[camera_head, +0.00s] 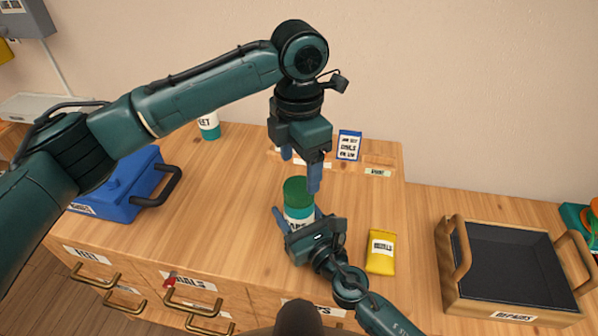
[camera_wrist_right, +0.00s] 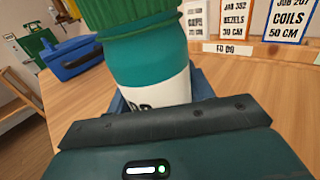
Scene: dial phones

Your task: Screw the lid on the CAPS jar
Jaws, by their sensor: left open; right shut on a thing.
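The CAPS jar (camera_head: 299,212) stands upright on the wooden worktop, teal with a white label partly covered. A darker green lid (camera_head: 295,187) sits on its top; I cannot tell how tightly. My right gripper (camera_head: 297,222) is shut around the jar's lower body from the front. In the right wrist view the jar (camera_wrist_right: 150,70) stands between the blue fingers, with the ribbed green lid (camera_wrist_right: 125,14) cut off by the top edge. My left gripper (camera_head: 301,172) points down just above the lid, open and empty, its blue fingers apart.
A blue toolbox (camera_head: 118,190) stands at the left, and another labelled jar (camera_head: 209,127) behind it. A yellow packet (camera_head: 381,252) lies right of the jar. A job card (camera_head: 348,145) stands at the back. A black-lined wooden tray (camera_head: 510,265) is at the right. Drawers line the front.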

